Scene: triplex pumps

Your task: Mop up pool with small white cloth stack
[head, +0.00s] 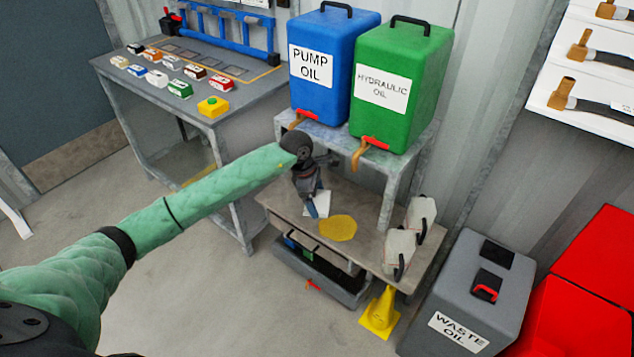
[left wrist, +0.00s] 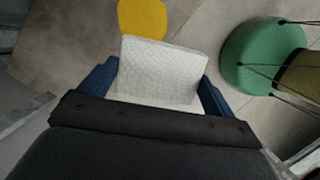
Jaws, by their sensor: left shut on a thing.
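The small white cloth stack (left wrist: 165,68) is between the blue fingers of my left gripper (left wrist: 158,85), which is shut on it. In the head view the white cloth (head: 318,204) shows beside my left gripper (head: 313,207), over the low bench top. The yellow pool (head: 338,228) lies on the bench, just right of and nearer than the cloth. Whether the cloth touches the bench I cannot tell. My right gripper is not in view.
Blue pump oil (head: 330,60) and green hydraulic oil (head: 400,85) containers stand on a shelf above the bench (head: 285,203). Two white jugs (head: 400,250) stand at the bench's right end.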

